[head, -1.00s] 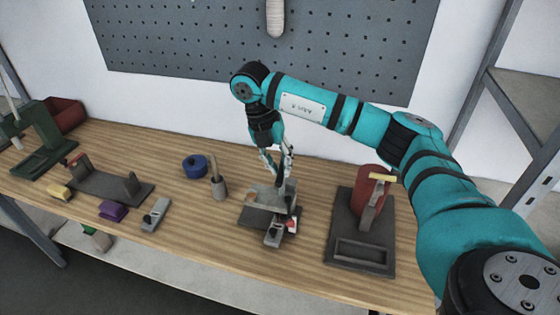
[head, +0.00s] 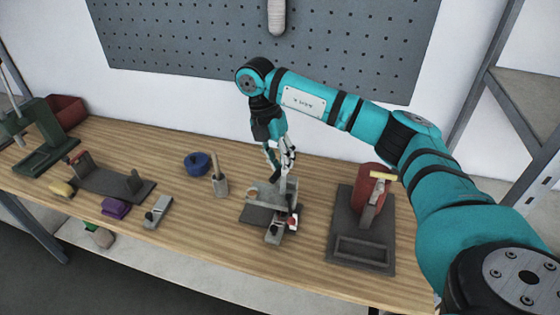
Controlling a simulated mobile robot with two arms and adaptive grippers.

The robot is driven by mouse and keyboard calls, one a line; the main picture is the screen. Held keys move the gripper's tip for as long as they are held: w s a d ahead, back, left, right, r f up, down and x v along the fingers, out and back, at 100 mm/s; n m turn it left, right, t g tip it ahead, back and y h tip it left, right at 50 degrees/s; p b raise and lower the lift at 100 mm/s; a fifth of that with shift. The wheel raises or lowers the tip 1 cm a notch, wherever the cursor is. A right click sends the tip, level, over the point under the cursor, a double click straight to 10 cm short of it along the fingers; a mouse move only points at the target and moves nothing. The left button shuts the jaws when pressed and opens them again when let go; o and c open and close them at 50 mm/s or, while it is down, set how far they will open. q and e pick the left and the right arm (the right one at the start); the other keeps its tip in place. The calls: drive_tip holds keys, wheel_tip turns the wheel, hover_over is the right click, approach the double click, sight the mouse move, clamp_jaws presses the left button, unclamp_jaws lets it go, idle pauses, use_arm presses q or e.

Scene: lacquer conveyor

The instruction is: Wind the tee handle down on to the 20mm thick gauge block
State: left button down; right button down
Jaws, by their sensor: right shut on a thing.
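A small grey clamp fixture (head: 259,214) stands on the bench in the middle of the head view. My right gripper (head: 281,170) is above it, fingers pointing down, shut on the top of its upright screw. I take this to be the tee handle; the fingers hide most of it. A grey block (head: 274,234) sits at the front of the fixture, apparently the gauge block. I cannot tell whether the screw's lower end touches it. A similar grey block (head: 157,211) lies on the bench to the left. My left gripper is out of view.
To the left are a grey cup with a wooden-handled tool (head: 220,187), a blue round pot (head: 197,163), a purple block (head: 115,207) and a dark bracket (head: 110,187). Bare wood lies between them.

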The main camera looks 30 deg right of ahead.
drive_tip(key=shift+w+r, duration=0.1)
drive_tip(key=shift+r, duration=0.1)
drive_tip(key=c, duration=1.2)
unclamp_jaws()
drive_tip(key=shift+f, duration=0.15)
drive_tip(key=shift+c, duration=0.2)
drive_tip(key=v, duration=1.2)
